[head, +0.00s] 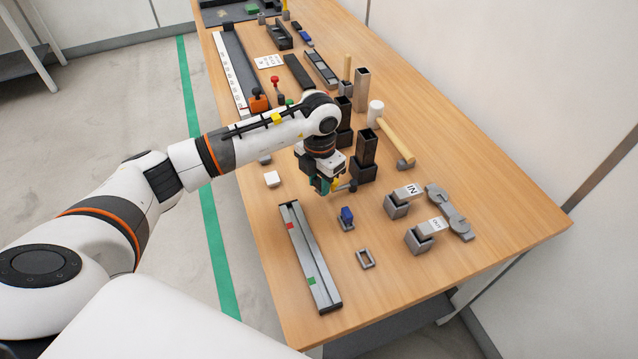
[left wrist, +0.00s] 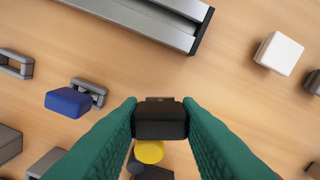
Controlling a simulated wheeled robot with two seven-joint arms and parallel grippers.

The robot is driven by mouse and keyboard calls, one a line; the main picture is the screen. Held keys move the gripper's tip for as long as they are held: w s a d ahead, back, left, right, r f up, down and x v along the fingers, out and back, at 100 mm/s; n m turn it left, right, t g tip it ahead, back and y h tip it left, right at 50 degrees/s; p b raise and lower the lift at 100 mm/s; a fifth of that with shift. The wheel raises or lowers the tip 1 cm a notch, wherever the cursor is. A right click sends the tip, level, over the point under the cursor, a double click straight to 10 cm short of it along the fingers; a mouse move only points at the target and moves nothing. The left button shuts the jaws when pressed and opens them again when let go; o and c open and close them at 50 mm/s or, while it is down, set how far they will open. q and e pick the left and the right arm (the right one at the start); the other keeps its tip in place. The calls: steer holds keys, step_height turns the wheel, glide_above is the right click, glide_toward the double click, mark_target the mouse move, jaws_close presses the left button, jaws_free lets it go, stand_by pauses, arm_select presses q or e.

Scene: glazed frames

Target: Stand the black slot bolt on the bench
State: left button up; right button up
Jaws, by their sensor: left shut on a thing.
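My left gripper (head: 322,187) is over the bench (head: 480,170), left of the black square sockets. In the left wrist view its green fingertips (left wrist: 160,122) are shut on a black block-shaped piece, which I take as the black slot bolt (left wrist: 160,126). Only its dark block end shows clearly; the rest is hidden below it and by the fingers. A yellow round part (left wrist: 149,152) shows just beyond the block. I cannot tell whether the bolt touches the bench. My right gripper is in neither view.
A grey slotted rail (head: 310,260) lies in front. A blue-topped piece (head: 347,215), a grey ring (head: 366,259) and two labelled grey blocks (head: 398,208) stand nearby. Black sockets (head: 365,155) and a mallet (head: 392,135) are close behind right. A white block (head: 272,179) lies left.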

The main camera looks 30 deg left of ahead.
mark_target(320, 190)
arm_select(q)
step_height(320, 190, down, 2)
steer(key=shift+f+p, duration=0.2)
steer(key=shift+p, duration=0.2)
steer(key=shift+f, duration=0.35)
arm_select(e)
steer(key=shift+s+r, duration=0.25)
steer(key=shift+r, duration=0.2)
arm_select(q)
steer(key=shift+f, duration=0.1)
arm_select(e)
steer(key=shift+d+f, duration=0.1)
arm_select(q)
steer(key=o, duration=0.6)
steer(key=shift+f, duration=0.1)
steer(key=o, duration=0.4)
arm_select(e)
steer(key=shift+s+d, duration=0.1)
